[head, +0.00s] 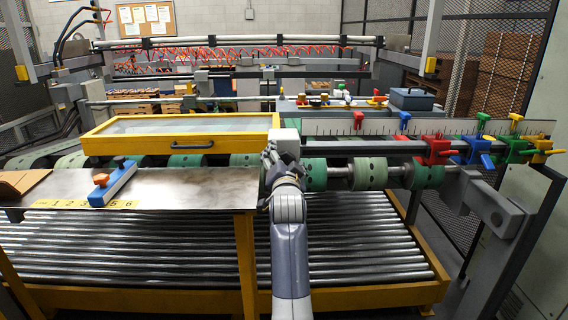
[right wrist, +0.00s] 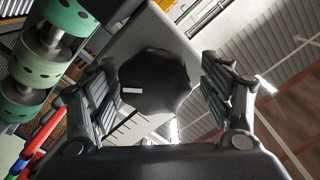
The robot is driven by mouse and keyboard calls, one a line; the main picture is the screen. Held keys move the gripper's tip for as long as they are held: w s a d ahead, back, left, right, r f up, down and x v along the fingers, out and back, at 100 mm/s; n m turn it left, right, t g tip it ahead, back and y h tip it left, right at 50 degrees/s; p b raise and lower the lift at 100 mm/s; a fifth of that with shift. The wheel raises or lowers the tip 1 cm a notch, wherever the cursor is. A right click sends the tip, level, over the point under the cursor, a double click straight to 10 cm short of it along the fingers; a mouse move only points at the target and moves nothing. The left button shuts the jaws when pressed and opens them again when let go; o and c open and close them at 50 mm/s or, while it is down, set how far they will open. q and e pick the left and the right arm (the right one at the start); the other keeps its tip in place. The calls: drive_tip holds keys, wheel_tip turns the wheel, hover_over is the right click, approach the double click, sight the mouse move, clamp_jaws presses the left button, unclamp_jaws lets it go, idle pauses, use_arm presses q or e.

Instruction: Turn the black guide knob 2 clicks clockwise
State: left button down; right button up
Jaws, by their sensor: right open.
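The black guide knob (right wrist: 155,82) has a scalloped rim and a white mark near its left side in the right wrist view. It sits on a grey housing (right wrist: 150,38). My right gripper (right wrist: 162,95) is open, with one finger on each side of the knob and a visible gap at both sides. In the head view my right gripper (head: 284,165) reaches the grey block (head: 286,140) on the roller shaft, and the arm hides the knob there. My left gripper is not in view.
A metal table (head: 180,188) with a blue block (head: 113,184) and a numbered yellow strip (head: 85,204) lies left of my arm. Green rollers (head: 370,173) line the shaft. Coloured clamps (head: 437,150) sit on the rail at right. Steel rollers (head: 350,240) lie below.

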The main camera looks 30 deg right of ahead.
sight(282, 152)
drive_tip(key=r, duration=0.9)
drive_tip(key=shift+a, duration=0.2)
drive_tip(key=shift+a+r, duration=0.1)
drive_tip(key=shift+r, duration=0.05)
drive_tip(key=shift+w, duration=0.1)
drive_tip(key=shift+d, duration=0.4)
